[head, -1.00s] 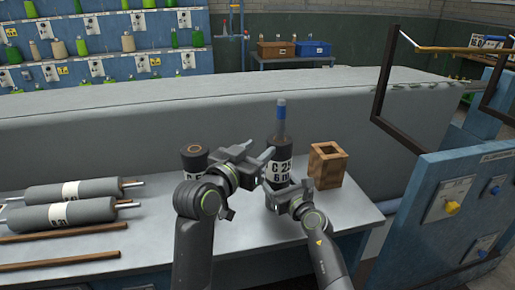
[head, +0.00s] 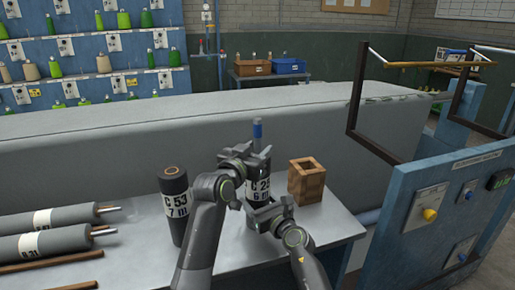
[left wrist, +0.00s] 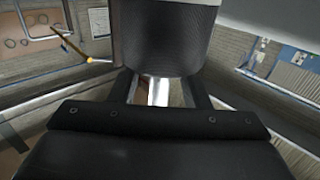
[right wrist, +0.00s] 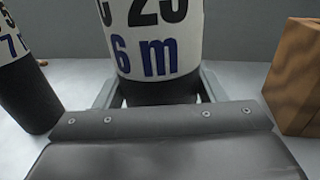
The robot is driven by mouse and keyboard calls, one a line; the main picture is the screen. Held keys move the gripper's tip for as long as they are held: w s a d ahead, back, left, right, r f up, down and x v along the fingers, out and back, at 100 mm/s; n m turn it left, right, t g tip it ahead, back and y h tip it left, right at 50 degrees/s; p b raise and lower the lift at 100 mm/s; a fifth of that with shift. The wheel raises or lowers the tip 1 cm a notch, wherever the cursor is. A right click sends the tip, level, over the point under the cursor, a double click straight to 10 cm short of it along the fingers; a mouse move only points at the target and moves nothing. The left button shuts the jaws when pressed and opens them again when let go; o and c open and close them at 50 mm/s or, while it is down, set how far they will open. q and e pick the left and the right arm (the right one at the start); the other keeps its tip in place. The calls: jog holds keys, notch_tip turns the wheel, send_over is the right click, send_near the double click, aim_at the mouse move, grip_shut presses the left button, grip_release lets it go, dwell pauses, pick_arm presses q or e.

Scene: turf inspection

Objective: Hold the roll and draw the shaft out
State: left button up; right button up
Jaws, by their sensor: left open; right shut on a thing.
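The roll (head: 261,187), dark with a white label reading C 25, 6 m, stands upright on the grey table. Its shaft rises from the top and ends in a blue end (head: 257,129). My right gripper (head: 268,212) is shut on the roll low down, below its label, as the right wrist view (right wrist: 158,92) shows. My left gripper (head: 262,156) is open at the shaft, just below the blue end, hiding part of it. In the left wrist view a pale, shiny strip (left wrist: 158,92) shows between the fingers, below a large dark cylinder (left wrist: 160,40).
Another roll (head: 174,200), labelled C 53, stands to the left. A wooden box (head: 306,180) stands close on the right. Grey rolls (head: 55,216) with metal shafts lie at the far left. A blue machine (head: 425,210) stands at the right.

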pick_arm(q)
jog(key=shift+w+d, duration=0.1)
jog(key=shift+w, duration=0.15)
grip_shut()
jog(key=shift+r, duration=0.1)
dwell(0.4)
